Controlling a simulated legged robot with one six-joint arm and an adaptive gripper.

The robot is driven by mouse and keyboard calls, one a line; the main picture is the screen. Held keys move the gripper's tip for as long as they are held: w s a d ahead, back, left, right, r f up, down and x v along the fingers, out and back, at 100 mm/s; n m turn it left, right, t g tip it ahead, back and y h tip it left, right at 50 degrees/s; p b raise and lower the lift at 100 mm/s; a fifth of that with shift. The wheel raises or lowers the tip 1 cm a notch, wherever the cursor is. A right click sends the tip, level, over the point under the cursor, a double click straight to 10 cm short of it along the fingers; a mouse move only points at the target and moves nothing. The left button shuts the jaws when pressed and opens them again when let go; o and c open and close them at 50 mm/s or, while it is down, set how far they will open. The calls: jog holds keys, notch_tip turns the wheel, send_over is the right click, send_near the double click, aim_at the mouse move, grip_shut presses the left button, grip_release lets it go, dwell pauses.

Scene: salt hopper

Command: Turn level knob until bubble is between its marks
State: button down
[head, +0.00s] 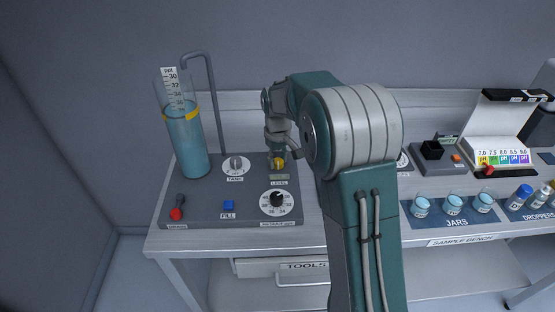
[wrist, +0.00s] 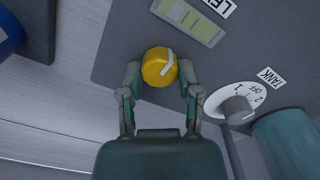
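The yellow level knob (wrist: 157,68) has a white pointer line that points up and to the right in the wrist view. In the head view, the knob (head: 278,163) sits on the grey panel, partly covered by my gripper (head: 279,153). In the wrist view, my gripper (wrist: 159,74) is open, one finger on each side of the knob, with what looks like a small gap on both sides. The greenish level vial (wrist: 188,22) lies beside the knob, next to the LEVEL label (wrist: 214,5). I cannot make out the bubble against its marks.
The TANK dial (head: 236,165) and the blue-filled cylinder (head: 188,143) stand left of the knob. Jars (head: 452,206) stand to the right.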

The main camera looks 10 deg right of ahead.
aim_at(277, 160)
jog(key=shift+f, duration=0.1)
jog(key=shift+m, duration=1.4)
jog(key=shift+c, duration=1.5)
grip_release()
jog(key=shift+f, duration=0.1)
jog(key=shift+r, duration=0.2)
notch_tip(277, 160, up, 12)
jog(key=shift+f, duration=0.15)
